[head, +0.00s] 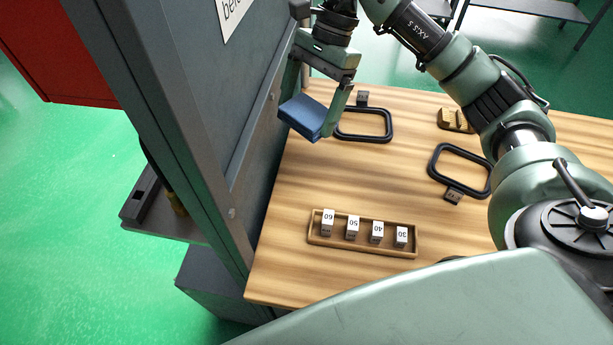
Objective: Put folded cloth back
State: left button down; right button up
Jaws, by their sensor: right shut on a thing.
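The folded blue cloth (303,114) is in the jaws of my right gripper (312,108), near the far left part of the wooden table. The gripper points down, and one finger shows on each side of the cloth. The cloth appears to be above the table by its left edge, close to the grey panel; I cannot tell the exact gap. My left gripper is not in view.
A tall grey panel (235,95) stands along the left of the wooden table (285,265). On the table are two black frames (389,126) (434,160), a wooden tray (362,245) with several numbered white blocks, and a small brown block (452,121). The table's middle is clear.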

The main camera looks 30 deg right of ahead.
jog(key=shift+w+d+r+m, duration=0.1)
jog(key=shift+w+d+m, duration=0.2)
jog(key=shift+d+m, duration=0.3)
jog(key=shift+w+m+t, duration=0.1)
jog(key=shift+m+t, duration=0.2)
jog(key=shift+m, duration=0.1)
jog(key=p, duration=0.3)
send_over(305, 178)
jog(key=d, duration=0.2)
jog(key=f, duration=1.5)
jog(key=shift+w+a+f, duration=0.1)
jog(key=shift+w+a, duration=0.1)
notch_tip(305, 178, down, 4)
jog(key=shift+r+p, duration=0.1)
jog(key=shift+p, duration=0.6)
jog(key=shift+f, duration=0.35)
